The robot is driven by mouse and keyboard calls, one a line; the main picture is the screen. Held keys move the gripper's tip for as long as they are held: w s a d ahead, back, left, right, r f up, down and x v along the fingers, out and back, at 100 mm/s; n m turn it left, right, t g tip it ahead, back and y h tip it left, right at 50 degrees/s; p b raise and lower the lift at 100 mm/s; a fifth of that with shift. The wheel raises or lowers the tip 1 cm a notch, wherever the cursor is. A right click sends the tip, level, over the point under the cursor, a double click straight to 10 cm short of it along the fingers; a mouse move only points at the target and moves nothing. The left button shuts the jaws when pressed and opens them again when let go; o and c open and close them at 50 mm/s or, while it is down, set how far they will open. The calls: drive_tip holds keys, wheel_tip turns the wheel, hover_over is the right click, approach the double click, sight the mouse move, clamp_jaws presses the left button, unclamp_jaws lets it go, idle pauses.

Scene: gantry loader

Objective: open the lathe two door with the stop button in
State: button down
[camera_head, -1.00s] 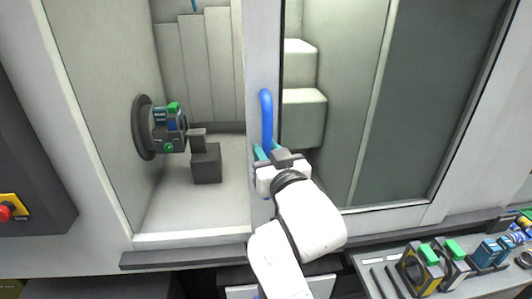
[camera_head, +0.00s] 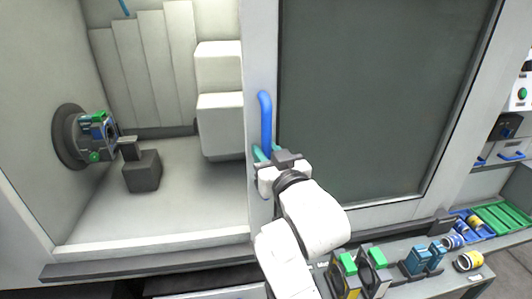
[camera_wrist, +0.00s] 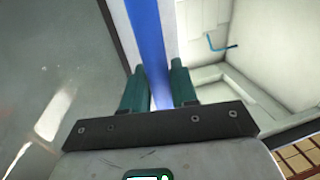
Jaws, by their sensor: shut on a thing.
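The lathe door (camera_head: 262,45) is a pale sliding frame with a dark window (camera_head: 375,110). It stands well open, with the bright machine interior showing to its left. A blue vertical bar handle (camera_head: 265,118) is on the door's left edge. My gripper (camera_head: 268,155) is shut on the lower part of this handle. In the wrist view, its teal fingers (camera_wrist: 160,88) stand on both sides of the blue handle (camera_wrist: 148,40). The stop button is not in view now.
Inside the machine are a round chuck (camera_head: 72,137) holding a part with green pieces, and a dark block (camera_head: 142,170). Below right, a bench holds several green-topped and blue parts (camera_head: 422,258). A green tray (camera_head: 500,218) lies at the far right.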

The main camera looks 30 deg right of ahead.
drive_tip(key=shift+d+r, duration=0.1)
drive_tip(key=shift+d, duration=0.05)
drive_tip(key=c, duration=1)
unclamp_jaws()
drive_tip(key=shift+c, duration=0.2)
drive_tip(key=shift+s, duration=0.1)
drive_tip(key=shift+s, duration=0.25)
drive_tip(key=s+a+b, duration=0.1)
drive_tip(key=s+b, duration=0.1)
drive_tip(key=s, duration=0.8)
drive_tip(key=shift+a, duration=0.2)
